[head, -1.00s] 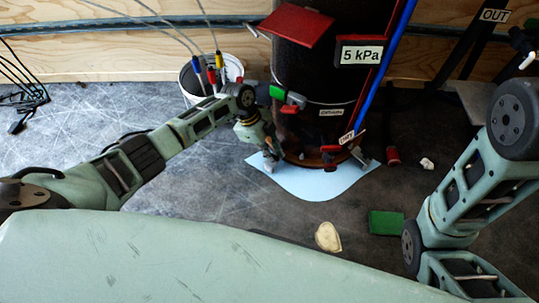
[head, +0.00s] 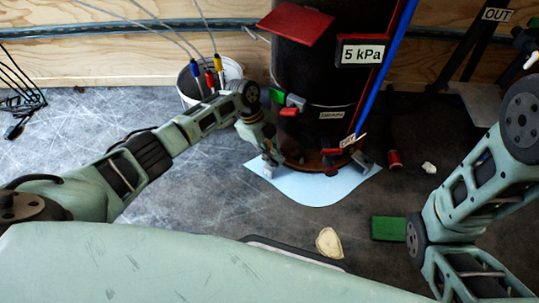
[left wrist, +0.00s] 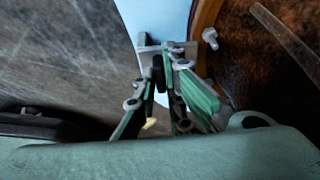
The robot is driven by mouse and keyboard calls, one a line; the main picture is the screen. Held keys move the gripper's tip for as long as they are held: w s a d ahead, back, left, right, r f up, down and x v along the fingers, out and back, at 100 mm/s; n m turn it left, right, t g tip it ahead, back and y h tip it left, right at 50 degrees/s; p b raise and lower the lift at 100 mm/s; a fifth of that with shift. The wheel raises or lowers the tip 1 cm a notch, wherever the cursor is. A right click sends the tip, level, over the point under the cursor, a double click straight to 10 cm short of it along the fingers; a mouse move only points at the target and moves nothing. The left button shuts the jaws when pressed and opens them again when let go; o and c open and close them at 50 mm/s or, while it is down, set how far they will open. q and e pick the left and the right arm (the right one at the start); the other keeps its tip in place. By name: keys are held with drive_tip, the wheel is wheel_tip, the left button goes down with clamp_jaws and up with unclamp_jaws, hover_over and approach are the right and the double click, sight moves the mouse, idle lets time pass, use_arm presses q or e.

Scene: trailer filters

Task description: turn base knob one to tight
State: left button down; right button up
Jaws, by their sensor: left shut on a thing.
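The black cylinder (head: 315,65) stands upright on a rusty round base (head: 300,165). My left gripper (head: 270,161) is low at the base's left side. In the left wrist view my left gripper (left wrist: 163,52) has its fingers closed together beside the rusty base (left wrist: 232,70). It is shut on a base knob, which the fingers mostly hide. A small grey T-shaped piece (left wrist: 210,38) sits on the base's edge, right of the fingertips and apart from them. My right gripper is out of view.
A light blue sheet (head: 310,190) lies under the base. A white bucket (head: 232,72) with cables stands behind my left arm. A green block (head: 388,228), a red cylinder (head: 394,159) and a beige piece (head: 329,242) lie on the floor. A blue hose (head: 385,65) runs beside the cylinder.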

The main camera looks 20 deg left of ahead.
use_arm(q)
drive_tip(key=c, duration=1.8)
unclamp_jaws()
drive_tip(key=shift+c, duration=0.2)
drive_tip(key=v, duration=1.2)
drive_tip(key=shift+s+f, duration=0.1)
